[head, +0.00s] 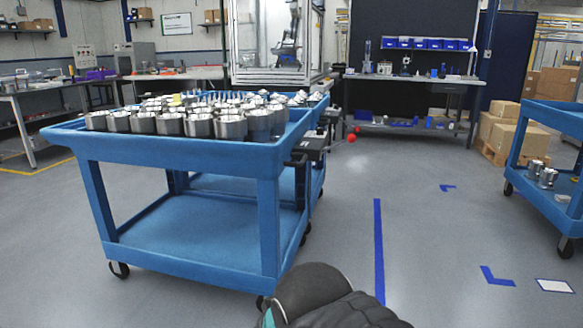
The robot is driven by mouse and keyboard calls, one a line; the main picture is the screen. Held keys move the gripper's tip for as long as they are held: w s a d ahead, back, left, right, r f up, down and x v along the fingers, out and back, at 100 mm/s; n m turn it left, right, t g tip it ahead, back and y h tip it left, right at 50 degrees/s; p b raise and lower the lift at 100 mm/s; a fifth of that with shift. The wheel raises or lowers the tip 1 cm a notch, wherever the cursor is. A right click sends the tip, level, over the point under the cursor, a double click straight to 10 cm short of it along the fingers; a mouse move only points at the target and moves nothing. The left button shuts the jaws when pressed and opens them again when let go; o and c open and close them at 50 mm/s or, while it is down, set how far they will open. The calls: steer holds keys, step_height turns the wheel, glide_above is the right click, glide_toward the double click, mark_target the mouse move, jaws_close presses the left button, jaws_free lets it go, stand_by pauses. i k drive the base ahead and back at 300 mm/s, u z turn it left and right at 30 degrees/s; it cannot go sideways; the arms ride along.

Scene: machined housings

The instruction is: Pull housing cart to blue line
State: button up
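A blue two-shelf cart (190,262) stands at left centre. Its top tray holds many silvery machined housings (200,126), and its lower shelf is bare. A dark bracket (306,150) with red-knobbed levers sits at its right side. A second blue cart seems to stand close behind it, mostly hidden. A straight blue line (378,250) runs along the floor to the right of the cart, with clear floor between them. A dark rounded link of my arm shows at the bottom centre. My gripper is not in view.
Another blue cart (556,116) with a few housings stands at the right edge. Blue corner marks (497,277) and a white floor patch (554,286) lie near it. Workbenches (410,79) and cardboard boxes (505,128) stand at the back. The middle-right floor is open.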

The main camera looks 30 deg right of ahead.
mark_target(246, 245)
steer(key=z, duration=0.8)
steer(key=i, duration=0.9)
steer(key=z, duration=0.55)
